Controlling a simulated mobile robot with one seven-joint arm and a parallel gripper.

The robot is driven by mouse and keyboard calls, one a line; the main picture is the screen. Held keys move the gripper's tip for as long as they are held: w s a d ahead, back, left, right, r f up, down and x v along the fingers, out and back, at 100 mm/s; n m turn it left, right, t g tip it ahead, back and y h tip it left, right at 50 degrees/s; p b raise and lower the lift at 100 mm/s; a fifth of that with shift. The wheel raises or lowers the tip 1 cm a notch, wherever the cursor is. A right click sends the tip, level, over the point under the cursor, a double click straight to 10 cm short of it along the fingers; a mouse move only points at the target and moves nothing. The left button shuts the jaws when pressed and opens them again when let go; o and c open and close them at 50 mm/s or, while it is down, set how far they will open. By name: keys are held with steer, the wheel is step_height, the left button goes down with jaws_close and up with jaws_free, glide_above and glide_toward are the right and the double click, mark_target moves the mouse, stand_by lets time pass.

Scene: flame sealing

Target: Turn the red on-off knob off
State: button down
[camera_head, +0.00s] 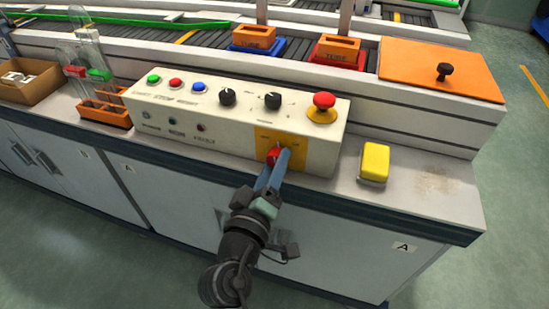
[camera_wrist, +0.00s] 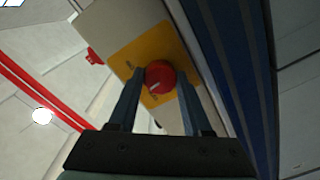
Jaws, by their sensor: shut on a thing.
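The red on-off knob (camera_head: 273,155) sits on a yellow plate (camera_head: 292,143) on the front face of the white control box (camera_head: 225,133). In the wrist view the knob (camera_wrist: 160,74) shows between my fingers, with a white pointer mark on its face that points down toward lettering on the yellow plate (camera_wrist: 128,58). My gripper (camera_head: 277,160) reaches the knob from the front, its two blue fingers around it. In the wrist view my gripper (camera_wrist: 158,82) has one finger on each side of the knob, shut on it. The fingers partly hide the knob in the head view.
A red mushroom button (camera_head: 323,103) stands on top of the box, left of a yellow block (camera_head: 374,163) on the counter. Black dials (camera_head: 272,101) and coloured buttons are on the box top. A brown box (camera_head: 30,82) and orange rack (camera_head: 104,108) stand left.

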steer(key=shift+n+p, duration=1.7)
steer(key=shift+n, duration=1.9)
steer(key=shift+c, duration=1.7)
jaws_free()
steer(key=v, duration=1.3)
